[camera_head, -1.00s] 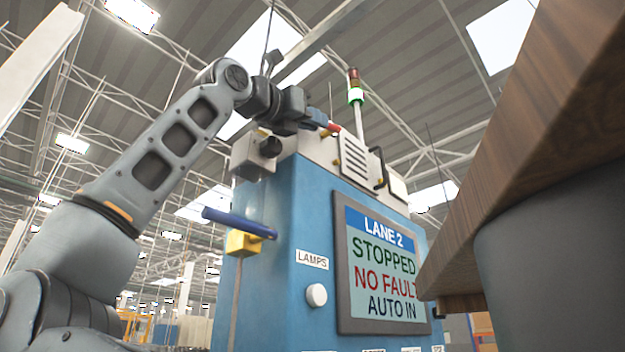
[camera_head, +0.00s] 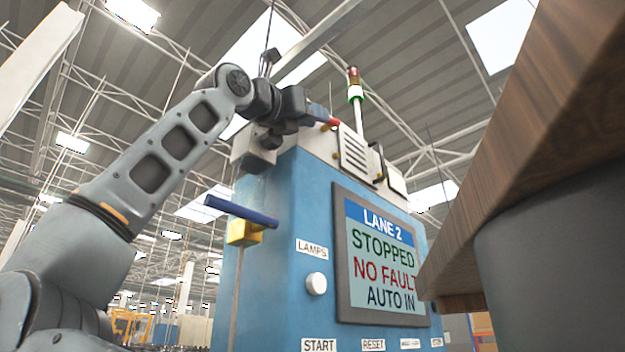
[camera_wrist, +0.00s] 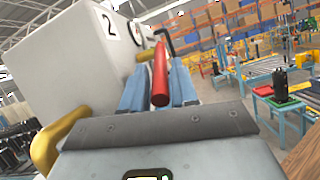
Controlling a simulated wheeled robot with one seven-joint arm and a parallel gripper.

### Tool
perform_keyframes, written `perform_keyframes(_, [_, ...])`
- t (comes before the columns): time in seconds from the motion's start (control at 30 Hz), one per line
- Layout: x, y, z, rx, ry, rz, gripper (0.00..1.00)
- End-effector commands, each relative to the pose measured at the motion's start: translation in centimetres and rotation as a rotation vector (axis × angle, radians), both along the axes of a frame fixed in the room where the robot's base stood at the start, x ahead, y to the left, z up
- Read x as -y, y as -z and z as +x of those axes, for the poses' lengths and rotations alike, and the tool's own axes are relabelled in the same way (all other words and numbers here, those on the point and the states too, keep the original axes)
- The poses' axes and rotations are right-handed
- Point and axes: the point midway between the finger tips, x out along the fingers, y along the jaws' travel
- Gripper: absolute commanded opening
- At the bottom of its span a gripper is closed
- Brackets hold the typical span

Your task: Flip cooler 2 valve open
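The cooler 2 valve shows in the wrist view as a red lever handle (camera_wrist: 160,76) beside a white box (camera_wrist: 82,62) marked 2. My gripper (camera_wrist: 160,70) has one blue-grey finger on each side of this handle, with only a narrow space between them. I cannot tell whether the fingers press on it. In the head view, my gripper (camera_head: 316,112) is at the top of the blue cabinet, and the red handle (camera_head: 333,121) shows at its fingertips. The valve's body is mostly hidden.
The blue cabinet (camera_head: 272,215) carries a screen (camera_head: 378,258) reading STOPPED. A blue lever (camera_head: 240,212) on a yellow block sticks out at its left. A yellow pipe (camera_wrist: 60,138) is close by my gripper. A brown wooden edge (camera_head: 530,130) fills the right.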

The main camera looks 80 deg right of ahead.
Motion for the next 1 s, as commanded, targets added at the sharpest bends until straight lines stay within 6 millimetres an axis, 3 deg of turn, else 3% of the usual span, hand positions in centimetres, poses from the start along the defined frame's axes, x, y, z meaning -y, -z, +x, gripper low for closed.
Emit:
perform_keyframes(0.4, [-4.9, 2.5, 3.1, -0.003, -0.003, -0.002, 0.28])
perform_keyframes(0.83, [-5.9, 2.9, 3.7, -0.001, -0.002, -0.001, 0.28])
perform_keyframes(1.0, [-6.6, 1.7, 3.2, -0.029, 0.04, -0.03, 0.13])
